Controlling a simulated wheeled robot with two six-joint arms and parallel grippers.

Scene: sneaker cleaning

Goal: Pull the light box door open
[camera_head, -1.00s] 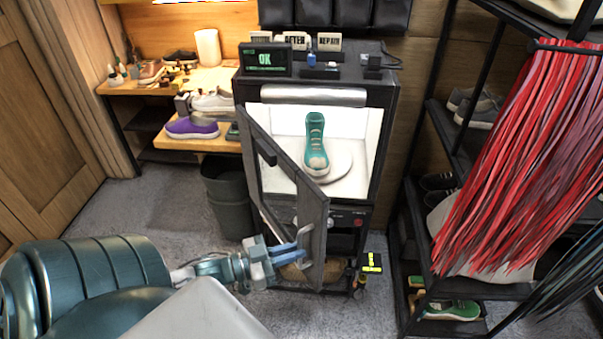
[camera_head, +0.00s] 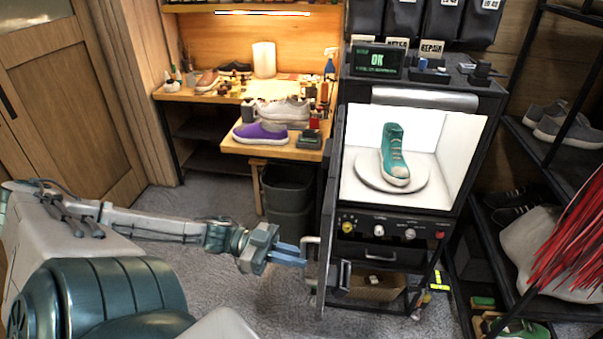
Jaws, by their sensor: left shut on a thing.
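The light box (camera_head: 416,99) is a dark cabinet with a lit white interior. Its grey door (camera_head: 328,205) is hinged on the left and stands swung out, seen almost edge-on, with the opening fully exposed. My left gripper (camera_head: 302,256) is shut on the pale door handle (camera_head: 311,246) at the door's lower outer end. A green high-top sneaker (camera_head: 393,153) stands on a round white turntable (camera_head: 364,175) inside the box. My right gripper is out of view.
A dark bin (camera_head: 287,186) stands behind the door, beside a wooden bench (camera_head: 277,149) with a purple shoe (camera_head: 260,134). A shoe rack (camera_head: 556,160) stands at the right. Grey floor (camera_head: 200,273) is free at the left. Control knobs (camera_head: 379,230) sit below the opening.

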